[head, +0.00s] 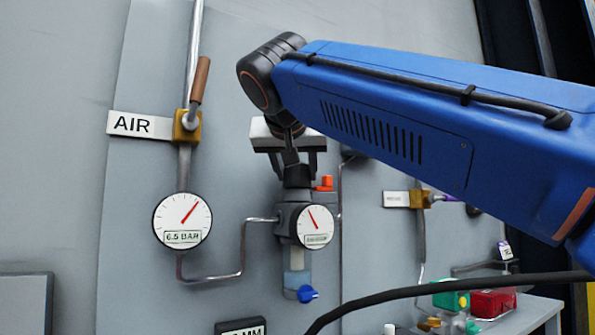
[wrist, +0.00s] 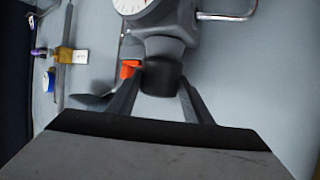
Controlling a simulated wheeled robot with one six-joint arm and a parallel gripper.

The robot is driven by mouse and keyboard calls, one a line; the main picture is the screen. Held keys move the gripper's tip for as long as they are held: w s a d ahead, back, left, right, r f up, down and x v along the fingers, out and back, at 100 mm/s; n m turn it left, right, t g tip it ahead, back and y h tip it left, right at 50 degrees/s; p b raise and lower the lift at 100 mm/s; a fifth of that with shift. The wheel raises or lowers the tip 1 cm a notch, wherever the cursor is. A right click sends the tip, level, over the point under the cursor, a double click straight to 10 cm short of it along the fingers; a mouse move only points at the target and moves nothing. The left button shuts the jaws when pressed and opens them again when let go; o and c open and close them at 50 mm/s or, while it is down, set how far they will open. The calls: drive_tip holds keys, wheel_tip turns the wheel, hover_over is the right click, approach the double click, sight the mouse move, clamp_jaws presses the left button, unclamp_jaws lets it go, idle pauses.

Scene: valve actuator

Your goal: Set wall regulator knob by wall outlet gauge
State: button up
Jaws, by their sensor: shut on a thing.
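The wall regulator (head: 293,222) is a grey body on the wall panel with a clear bowl and a blue drain knob (head: 307,294) below. Its black knob (head: 297,177) is on top and also shows in the wrist view (wrist: 162,79). The outlet gauge (head: 314,227) is round and white on the regulator's front. Its red needle points up and slightly left; its small label is unreadable. Only the gauge's edge (wrist: 132,5) shows in the wrist view. My gripper (head: 296,167) comes from above, its fingers shut on the knob's sides.
A larger gauge (head: 182,221) marked 6.5 BAR is at left, below a brass valve (head: 187,126) and an AIR sign (head: 139,125). An orange piece (head: 325,184) sits close beside the knob. A bent pipe (head: 243,250) joins gauge and regulator. A black cable (head: 430,290) crosses the lower right.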

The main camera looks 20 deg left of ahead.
drive_tip(key=shift+h, duration=0.3)
drive_tip(key=o, duration=0.8)
drive_tip(key=shift+s, duration=0.1)
drive_tip(key=v, duration=1.7)
drive_tip(key=shift+s, duration=0.1)
